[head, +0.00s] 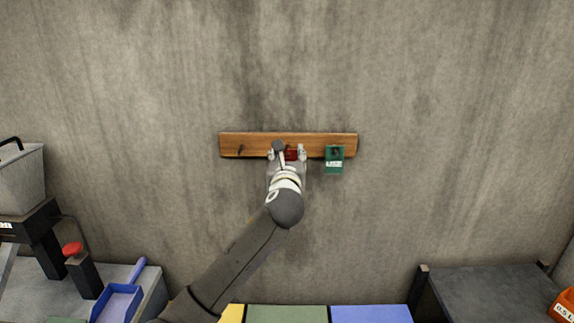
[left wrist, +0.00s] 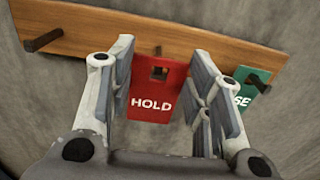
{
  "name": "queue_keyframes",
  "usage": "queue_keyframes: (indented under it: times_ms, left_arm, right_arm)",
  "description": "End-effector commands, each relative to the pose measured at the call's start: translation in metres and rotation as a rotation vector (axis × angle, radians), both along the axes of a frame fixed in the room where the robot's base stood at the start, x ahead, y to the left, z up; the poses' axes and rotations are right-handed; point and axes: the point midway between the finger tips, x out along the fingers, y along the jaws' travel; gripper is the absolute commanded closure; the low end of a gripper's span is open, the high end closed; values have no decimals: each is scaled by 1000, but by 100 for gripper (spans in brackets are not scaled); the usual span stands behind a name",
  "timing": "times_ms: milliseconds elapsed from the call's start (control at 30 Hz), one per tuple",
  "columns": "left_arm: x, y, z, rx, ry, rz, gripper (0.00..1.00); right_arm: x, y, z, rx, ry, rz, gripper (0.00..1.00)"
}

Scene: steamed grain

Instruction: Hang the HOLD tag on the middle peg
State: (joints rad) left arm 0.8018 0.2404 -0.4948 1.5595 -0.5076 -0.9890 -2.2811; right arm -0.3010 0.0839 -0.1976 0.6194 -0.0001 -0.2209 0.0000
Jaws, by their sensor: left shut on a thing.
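The red HOLD tag (left wrist: 152,100) is between the fingers of my left gripper (left wrist: 160,100), upright in front of the wooden peg rail (left wrist: 110,22). In the head view the tag (head: 291,155) is partly hidden by my left gripper (head: 287,154), at the middle of the rail (head: 310,138). The gripper is shut on the tag. The square hole near the tag's top is by the middle peg (left wrist: 158,49), which shows just above the tag's top edge. I cannot tell whether the peg enters the hole. My right gripper is not in view.
A green USE tag (head: 334,165) hangs on the right peg, close to the right finger. The left peg (head: 240,150) is bare. Below are a blue dustpan (head: 118,303), a red-topped post (head: 82,270) and a dark table (head: 490,290). The wall around the rail is clear.

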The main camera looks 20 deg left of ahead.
Motion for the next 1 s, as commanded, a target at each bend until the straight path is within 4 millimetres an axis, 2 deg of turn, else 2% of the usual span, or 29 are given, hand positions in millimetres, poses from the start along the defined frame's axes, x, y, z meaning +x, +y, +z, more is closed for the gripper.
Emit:
queue_keyframes:
  times_ms: [467,667,1000]
  left_arm:
    - [28,8,-3,0,0,1,66]
    - [38,12,-2,1,2,2,66]
    - [41,12,-3,2,2,1,66]
  right_arm:
    - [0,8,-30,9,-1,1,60]
    - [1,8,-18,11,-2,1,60]
    - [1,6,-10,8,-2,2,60]
